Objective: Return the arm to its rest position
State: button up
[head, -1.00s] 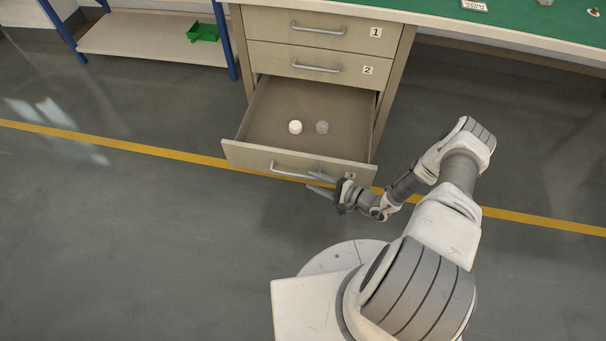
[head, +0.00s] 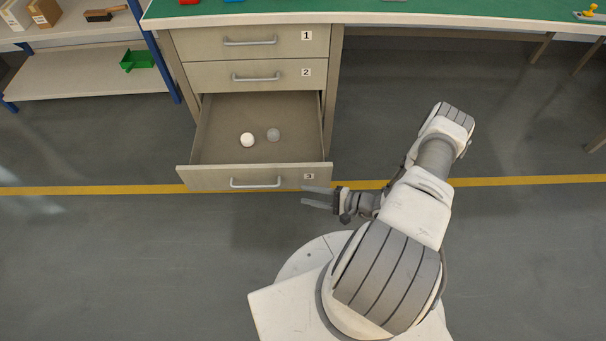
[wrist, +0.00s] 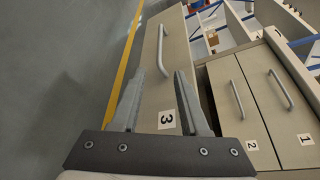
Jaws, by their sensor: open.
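My gripper (head: 317,196) is open and empty, just in front of the right end of drawer 3 in the head view. Its two fingers (wrist: 158,103) also show in the wrist view, spread apart in front of the drawer 3 face (wrist: 165,92). The fingers look apart from the drawer handle (head: 256,183). My arm is bent, with its elbow raised at the right.
Drawer 3 (head: 215,152) stands open and holds a white round item (head: 247,140) and a grey one (head: 273,134). Drawers 1 (head: 212,42) and 2 (head: 212,76) are shut. A green-topped bench (head: 440,12) is above. Floor at left is clear.

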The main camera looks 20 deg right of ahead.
jog(key=w+a+r+n+g+h, duration=0.15)
jog(key=r+n+g, duration=0.35)
jog(key=r, duration=1)
jog(key=w+r+n+g+h, duration=0.15)
jog(key=r+n+g, duration=0.35)
jog(key=r, duration=1)
jog(key=s+a+r+n+t+h, duration=0.1)
jog(key=s+a+r+t+h, duration=0.15)
jog(key=s+r, duration=0.4)
jog(key=s+a+r+n+t+h, duration=0.15)
jog(key=s+r+h, duration=0.25)
jog(key=r, duration=0.6)
jog(key=s+a+r+n+t+h, duration=0.1)
jog(key=s+r+n+t+h, duration=0.15)
jog(key=s+r, duration=0.4)
notch_tip(320, 180, up, 20)
jog(key=w+p, duration=0.1)
jog(key=p, duration=1.7)
jog(key=shift+w+d+m+g+p, duration=0.2)
jog(key=shift+m+g+p, duration=0.1)
jog(key=shift+m+g, duration=0.1)
jog(key=shift+d+f, duration=0.1)
jog(key=shift+d, duration=0.05)
